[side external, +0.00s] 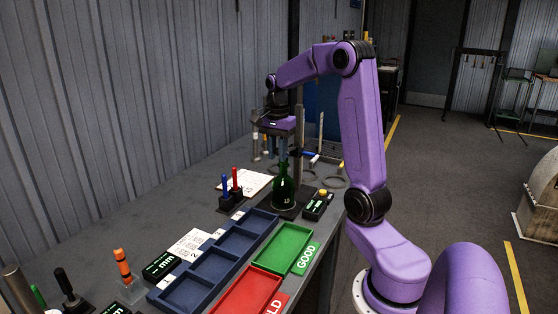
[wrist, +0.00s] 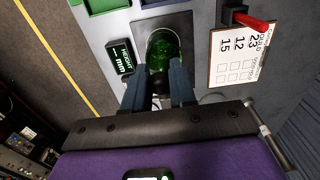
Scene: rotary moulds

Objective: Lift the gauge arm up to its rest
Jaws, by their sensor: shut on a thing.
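A green bottle (side external: 283,190) stands upright at the dark base (side external: 290,213) of the height gauge; I cannot tell whether it touches the base. My gripper (side external: 283,152) points straight down over it, with its fingers shut around the bottle's neck. In the wrist view the bottle (wrist: 164,48) shows between the two fingers (wrist: 156,82). The gauge post (side external: 299,130) rises just right of and behind my gripper. The gauge arm cannot be made out; my gripper and wrist cover that area. The height display (wrist: 124,57) shows a dash and mm.
A blue compartment tray (side external: 213,262), a green GOOD tray (side external: 283,247) and a red tray (side external: 245,291) lie in front of the gauge. Red and blue handled tools (side external: 232,190) stand left, beside a white record sheet (wrist: 238,55). Rings and rods lie behind the gauge.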

